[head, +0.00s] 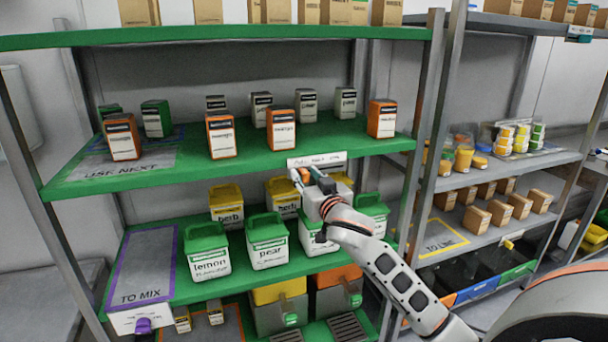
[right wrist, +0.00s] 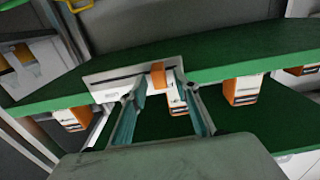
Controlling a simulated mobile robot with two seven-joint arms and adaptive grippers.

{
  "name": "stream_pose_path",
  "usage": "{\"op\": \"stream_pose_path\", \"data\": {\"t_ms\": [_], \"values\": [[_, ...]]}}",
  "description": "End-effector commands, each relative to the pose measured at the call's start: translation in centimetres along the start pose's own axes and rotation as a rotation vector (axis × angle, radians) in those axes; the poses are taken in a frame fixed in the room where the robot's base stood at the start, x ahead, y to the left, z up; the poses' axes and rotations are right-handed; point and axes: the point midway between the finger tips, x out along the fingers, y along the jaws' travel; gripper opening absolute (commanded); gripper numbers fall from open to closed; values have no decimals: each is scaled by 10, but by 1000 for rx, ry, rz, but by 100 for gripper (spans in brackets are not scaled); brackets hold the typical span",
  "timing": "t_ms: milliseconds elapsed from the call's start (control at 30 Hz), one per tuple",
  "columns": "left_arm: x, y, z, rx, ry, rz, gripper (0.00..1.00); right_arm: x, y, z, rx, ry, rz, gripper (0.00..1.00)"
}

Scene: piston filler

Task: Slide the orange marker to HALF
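The orange marker (right wrist: 158,75) sits on a white label strip (right wrist: 105,84) along the green shelf's front edge. The strip also shows in the head view (head: 317,160); its lettering is too small to read surely. My right gripper (head: 309,174) is at the shelf edge, just below the strip. In the right wrist view its two teal fingers (right wrist: 160,84) are apart, one on each side of the marker, with visible gaps between marker and fingertips. In the head view the gripper partly covers the strip's lower side. My left gripper is not in view.
Orange and grey-white boxes (head: 221,135) stand on the shelf above the strip. Green-lidded tubs (head: 268,243) and yellow-lidded tubs (head: 226,203) stand on the shelf below, close under my right arm. A metal post (head: 419,130) rises to the right.

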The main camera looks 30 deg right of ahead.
Motion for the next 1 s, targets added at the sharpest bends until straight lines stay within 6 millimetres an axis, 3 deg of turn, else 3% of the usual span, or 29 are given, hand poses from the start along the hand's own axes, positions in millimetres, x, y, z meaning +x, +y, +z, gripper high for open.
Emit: {"op": "stream_pose_path", "data": {"t_ms": [133,433,467,567,767,1000], "values": [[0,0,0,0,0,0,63,12,0,1,-1,-2,0,31],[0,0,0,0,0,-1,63,15,0,0,0,-1,-1,31],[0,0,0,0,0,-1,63,15,0,1,0,-1,-1,28],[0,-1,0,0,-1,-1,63,15,0,1,0,-1,-1,2],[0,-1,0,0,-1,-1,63,16,2,1,-1,-2,0,0],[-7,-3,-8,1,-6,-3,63,25,39,1,-2,-6,3,0]]}}
